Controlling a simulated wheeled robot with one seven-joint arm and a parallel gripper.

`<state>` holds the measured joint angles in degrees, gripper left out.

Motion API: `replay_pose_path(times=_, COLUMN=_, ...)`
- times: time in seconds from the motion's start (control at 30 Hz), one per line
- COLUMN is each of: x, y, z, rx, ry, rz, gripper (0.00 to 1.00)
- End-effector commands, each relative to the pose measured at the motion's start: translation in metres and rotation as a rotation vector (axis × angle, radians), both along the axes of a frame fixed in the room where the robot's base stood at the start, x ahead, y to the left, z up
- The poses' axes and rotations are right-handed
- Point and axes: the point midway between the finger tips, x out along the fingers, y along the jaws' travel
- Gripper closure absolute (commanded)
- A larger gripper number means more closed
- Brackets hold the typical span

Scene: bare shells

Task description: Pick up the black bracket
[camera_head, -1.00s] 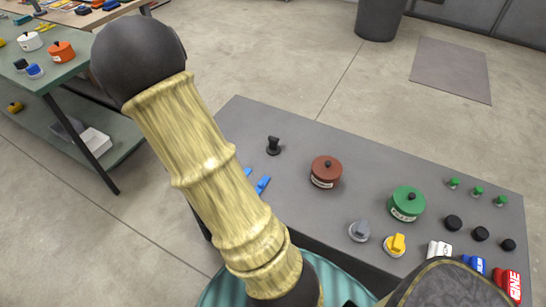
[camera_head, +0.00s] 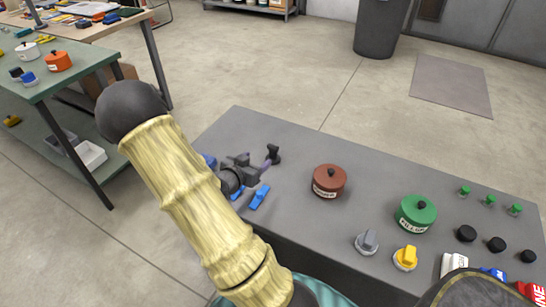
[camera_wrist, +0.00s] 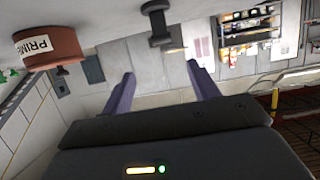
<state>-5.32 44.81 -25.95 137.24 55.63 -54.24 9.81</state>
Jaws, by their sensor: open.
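The black bracket (camera_head: 273,153) stands on the grey table near its far left side. It also shows in the wrist view (camera_wrist: 157,25), at top centre. My gripper (camera_head: 268,161) is open and low over the table, just left of the bracket in the head view. In the wrist view its two purple fingers (camera_wrist: 161,82) are spread apart with nothing between them. The bracket lies above the gap between the fingers in that picture. Whether a finger touches it I cannot tell.
A brown lidded pot (camera_head: 328,182) stands right of the bracket, a green pot (camera_head: 416,214) further right. Blue pieces (camera_head: 259,196) lie by my gripper. Grey and yellow knobs (camera_head: 405,257) and several small green and black pieces fill the right side. A green bench (camera_head: 60,80) stands at left.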

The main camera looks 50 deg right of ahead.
Motion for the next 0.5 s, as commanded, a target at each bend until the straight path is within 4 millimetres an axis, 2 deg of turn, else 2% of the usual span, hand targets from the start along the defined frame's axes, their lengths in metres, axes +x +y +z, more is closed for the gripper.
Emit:
replay_pose_path(times=0.1, x=0.005, y=-0.021, z=-0.009, rx=0.0, ry=0.0, rz=-0.005, gripper=0.4)
replay_pose_path(times=0.5, x=0.023, y=-0.083, z=-0.032, rx=0.0, ry=0.001, rz=-0.002, gripper=0.4)
